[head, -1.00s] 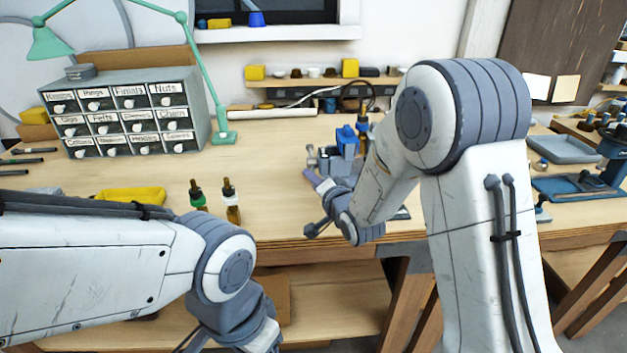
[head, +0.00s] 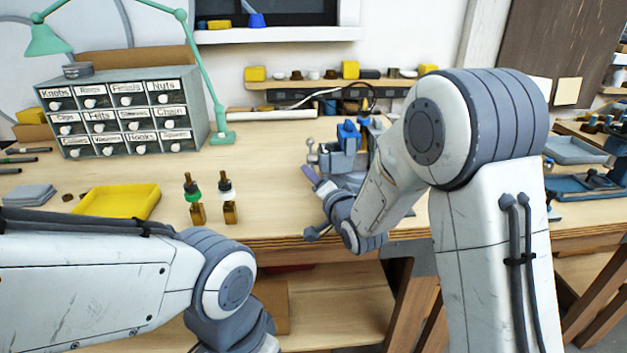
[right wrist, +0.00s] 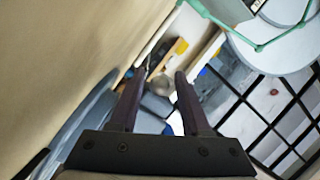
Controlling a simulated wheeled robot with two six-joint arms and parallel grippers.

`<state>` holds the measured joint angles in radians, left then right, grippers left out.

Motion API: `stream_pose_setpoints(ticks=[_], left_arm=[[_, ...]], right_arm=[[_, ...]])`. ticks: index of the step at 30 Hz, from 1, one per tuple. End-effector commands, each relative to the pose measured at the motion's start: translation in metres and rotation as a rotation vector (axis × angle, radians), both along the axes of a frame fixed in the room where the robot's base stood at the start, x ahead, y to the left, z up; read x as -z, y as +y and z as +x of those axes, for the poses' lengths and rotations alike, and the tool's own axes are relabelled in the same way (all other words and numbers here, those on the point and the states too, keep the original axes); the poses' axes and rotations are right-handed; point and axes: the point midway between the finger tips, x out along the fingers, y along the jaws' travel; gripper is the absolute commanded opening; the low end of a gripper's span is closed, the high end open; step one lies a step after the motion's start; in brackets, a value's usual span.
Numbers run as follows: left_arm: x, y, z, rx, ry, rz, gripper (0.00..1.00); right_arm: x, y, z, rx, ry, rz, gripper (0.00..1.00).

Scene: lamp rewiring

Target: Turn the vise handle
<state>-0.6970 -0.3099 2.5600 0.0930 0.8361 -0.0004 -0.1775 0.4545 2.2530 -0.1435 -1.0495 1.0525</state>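The grey-blue vise (head: 343,158) stands on the workbench at its front edge, right of centre in the head view. Its handle (head: 311,150), a bar with a pale knob on top, shows at its left side. My right gripper (head: 309,174) is just in front of and below the handle, one dark purple finger showing there. In the right wrist view its two fingers (right wrist: 160,88) are apart. A blurred grey round shape (right wrist: 163,84) shows between them; I cannot tell what it is or whether they touch it. My left gripper is below the picture.
Two dropper bottles (head: 229,198) and a yellow tray (head: 116,202) stand left of the vise. A drawer cabinet (head: 128,112) and green lamp (head: 222,138) are behind. My right forearm hides part of the bench right of the vise. The bench between bottles and vise is clear.

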Motion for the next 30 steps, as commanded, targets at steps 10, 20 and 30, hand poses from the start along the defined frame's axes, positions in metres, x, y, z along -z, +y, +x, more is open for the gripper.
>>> stream_pose_setpoints(ticks=[10,20,30], left_arm=[[0.000,0.000,0.000,0.000,0.000,0.000,0.55],[0.008,0.000,0.000,0.000,0.000,0.000,0.55],[0.055,0.000,0.000,0.000,0.001,0.001,0.55]], right_arm=[[0.000,0.000,-0.001,-0.001,0.001,0.000,0.59],[-0.004,-0.015,-0.049,0.001,-0.001,0.000,0.59],[-0.003,-0.025,-0.084,-0.005,-0.007,0.004,0.59]])
